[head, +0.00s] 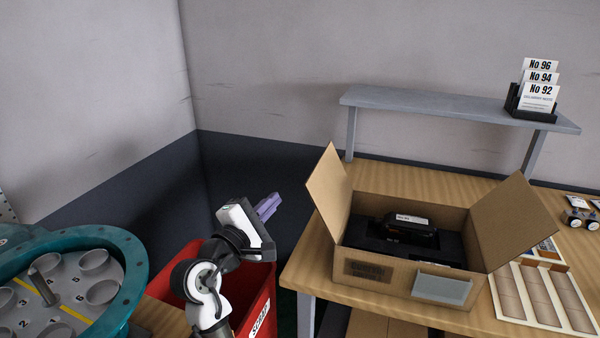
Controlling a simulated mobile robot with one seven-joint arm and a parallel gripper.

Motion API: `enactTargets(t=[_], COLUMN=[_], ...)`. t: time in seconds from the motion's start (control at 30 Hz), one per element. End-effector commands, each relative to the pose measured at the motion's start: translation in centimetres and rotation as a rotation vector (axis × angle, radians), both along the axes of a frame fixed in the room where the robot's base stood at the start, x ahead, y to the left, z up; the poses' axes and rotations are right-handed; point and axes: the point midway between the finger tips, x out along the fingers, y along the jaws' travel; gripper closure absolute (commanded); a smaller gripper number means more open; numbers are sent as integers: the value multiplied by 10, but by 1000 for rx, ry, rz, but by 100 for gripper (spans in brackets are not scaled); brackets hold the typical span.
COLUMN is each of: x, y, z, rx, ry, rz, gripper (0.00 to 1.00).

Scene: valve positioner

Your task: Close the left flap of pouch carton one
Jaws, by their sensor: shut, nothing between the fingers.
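An open cardboard carton (385,281) stands on the wooden table, with a black insert and a black labelled item (405,230) inside. Its left flap (329,193) stands up and leans outward to the left. Its right flap (514,222) is also open, tilted outward to the right. A grey pouch (442,289) is on the carton's front face. Whether this is carton one cannot be read. My gripper (268,205), with purple fingers, is shut and empty. It is left of the carton, apart from the left flap, over the gap beside the table.
A red scrap bin (262,308) stands below my arm. A teal-rimmed round tray with numbered cups (100,262) is at the left. A grey shelf (450,107) with a card holder (535,104) stands behind the carton. A sectioned tray (545,298) lies right of it.

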Motion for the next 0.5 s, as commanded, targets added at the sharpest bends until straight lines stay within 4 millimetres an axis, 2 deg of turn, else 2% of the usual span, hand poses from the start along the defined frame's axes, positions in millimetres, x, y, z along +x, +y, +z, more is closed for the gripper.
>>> enactTargets(t=[0.17, 0.5], x=[18, 81], y=[-11, -46], z=[4, 13], rx=[1, 1], ry=[0, 0], rz=[-4, -3], gripper=[100, 100])
